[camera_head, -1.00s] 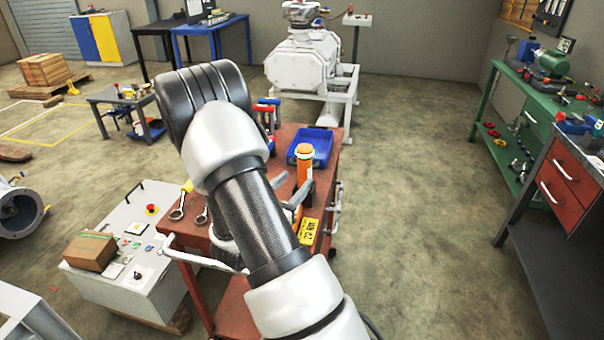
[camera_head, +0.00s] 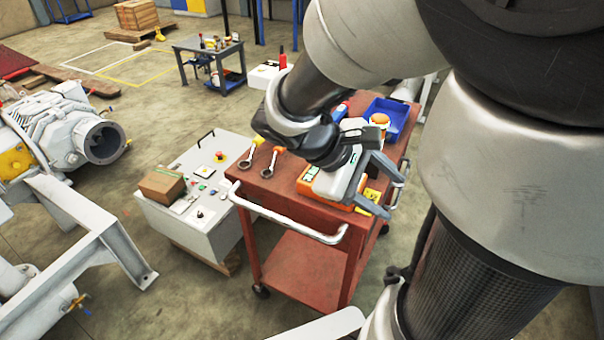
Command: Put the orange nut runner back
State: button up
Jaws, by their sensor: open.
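The orange nut runner (camera_head: 379,118) stands on the red trolley. Only its rounded orange top shows clearly, just beyond my gripper; the rest is hidden behind the gripper. My gripper (camera_head: 391,195) is over the right part of the trolley top, with its two grey fingers apart. I see nothing held between them, and I cannot tell whether they touch anything. An orange-and-white item (camera_head: 345,202) shows below the gripper body on the trolley, partly covered.
The red trolley (camera_head: 285,205) has a white handle rail along its near edge. A blue bin (camera_head: 402,112) sits at its back, and two wrenches (camera_head: 271,164) lie at its left. A grey control box (camera_head: 222,226) with a carton (camera_head: 161,186) stands left. My arm hides the right side.

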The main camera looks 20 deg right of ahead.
jog(key=a+r+m+t+y, duration=0.3)
jog(key=a+r+t+y, duration=0.1)
jog(key=a, duration=0.4)
jog(key=a+r+m+t+y, duration=0.3)
jog(key=a+y, duration=0.2)
jog(key=a, duration=0.4)
notch_tip(320, 180, up, 13)
jog(key=p, duration=1.3)
jog(key=shift+s+d+r, duration=0.2)
jog(key=shift+s, duration=0.05)
